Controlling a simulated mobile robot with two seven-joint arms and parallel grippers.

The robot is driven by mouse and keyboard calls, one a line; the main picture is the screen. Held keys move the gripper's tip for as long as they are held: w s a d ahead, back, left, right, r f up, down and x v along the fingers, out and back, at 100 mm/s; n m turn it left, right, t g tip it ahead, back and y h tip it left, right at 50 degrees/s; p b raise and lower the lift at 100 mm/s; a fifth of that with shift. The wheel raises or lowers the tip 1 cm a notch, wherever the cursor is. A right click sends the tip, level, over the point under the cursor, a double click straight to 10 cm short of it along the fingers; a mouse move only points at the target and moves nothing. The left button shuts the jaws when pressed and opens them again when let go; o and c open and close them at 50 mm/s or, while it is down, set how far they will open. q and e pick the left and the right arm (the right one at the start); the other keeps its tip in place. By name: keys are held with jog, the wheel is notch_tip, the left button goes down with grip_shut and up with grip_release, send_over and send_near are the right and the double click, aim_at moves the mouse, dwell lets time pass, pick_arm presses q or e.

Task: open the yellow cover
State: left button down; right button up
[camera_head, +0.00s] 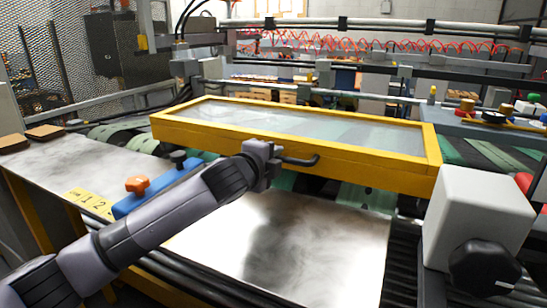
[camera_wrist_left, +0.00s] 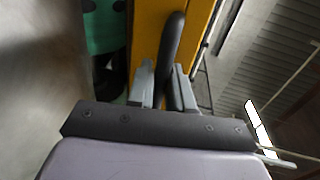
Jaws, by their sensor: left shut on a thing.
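The yellow cover (camera_head: 300,150) is a yellow frame with a clear pane. It lies across the machine in the middle of the head view, and its yellow front also shows in the left wrist view (camera_wrist_left: 147,45). A dark handle (camera_head: 300,160) sticks out from its front side; it also shows in the left wrist view (camera_wrist_left: 172,50). My left gripper (camera_head: 272,163) is at the left part of the handle. In the left wrist view its two fingers (camera_wrist_left: 163,88) stand on either side of the handle, shut on it. My right gripper is not in view.
A shiny metal sheet (camera_head: 300,250) lies below and in front of the cover. A grey box with a black knob (camera_head: 478,215) stands at the right. A blue block (camera_head: 150,192) with an orange knob is at the left, near my left arm. Green belts (camera_head: 130,135) run under the cover.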

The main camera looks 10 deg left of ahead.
pick_arm(q)
jog(key=shift+r, duration=0.7)
jog(key=w+r, duration=0.2)
jog(key=r, duration=0.6)
jog(key=w+d+r, duration=0.1)
jog(key=w+r, duration=0.2)
jog(key=r, duration=0.6)
jog(key=shift+d+r, duration=0.25)
jog(key=shift+d, duration=0.05)
